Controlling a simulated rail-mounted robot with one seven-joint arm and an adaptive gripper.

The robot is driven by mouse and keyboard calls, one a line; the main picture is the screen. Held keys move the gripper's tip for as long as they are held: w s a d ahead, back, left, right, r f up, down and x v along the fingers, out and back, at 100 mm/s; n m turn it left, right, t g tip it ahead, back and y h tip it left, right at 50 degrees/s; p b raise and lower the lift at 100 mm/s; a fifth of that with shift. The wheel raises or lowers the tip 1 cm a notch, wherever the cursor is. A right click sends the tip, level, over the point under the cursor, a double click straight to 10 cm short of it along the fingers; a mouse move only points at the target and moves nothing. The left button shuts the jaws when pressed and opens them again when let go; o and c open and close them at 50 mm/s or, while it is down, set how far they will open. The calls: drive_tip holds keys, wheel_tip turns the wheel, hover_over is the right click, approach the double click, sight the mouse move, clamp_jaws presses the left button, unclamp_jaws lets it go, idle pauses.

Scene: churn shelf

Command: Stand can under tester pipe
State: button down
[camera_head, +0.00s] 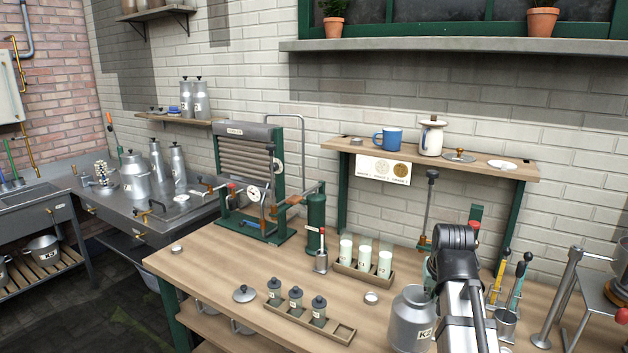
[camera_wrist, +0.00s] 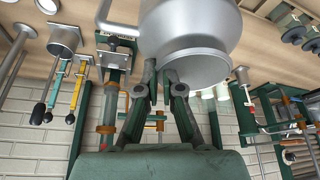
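The grey metal can (camera_head: 408,322) with a "K2" label is upright at the front right of the bench. In the wrist view, which is upside down, the can (camera_wrist: 190,28) fills the top centre. My gripper (camera_wrist: 159,72) has its fingers drawn close together at the can's side; the tips are partly hidden by it, and they look shut on its edge or handle. I cannot tell whether the can touches the bench. The tester's bent grey pipe (camera_wrist: 104,14) and labelled green stand (camera_wrist: 118,42) are left of the can in the wrist view, close to it. My arm covers much of the tester in the head view.
A rack with white bottles (camera_head: 364,257) and a tray with small grey-green jars (camera_head: 296,296) lie left of the can. A cup with yellow and blue tools (camera_head: 505,322) stands right of my arm. A metal stand (camera_head: 590,270) fills the far right. The bench's left end is fairly clear.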

drive_tip(key=a+f+n+y, duration=0.1)
drive_tip(key=a+f+n, duration=0.1)
drive_tip(key=a, duration=1)
drive_tip(key=shift+w+a, duration=0.2)
drive_tip(key=shift+d+f, duration=0.1)
drive_tip(key=shift+f, duration=0.05)
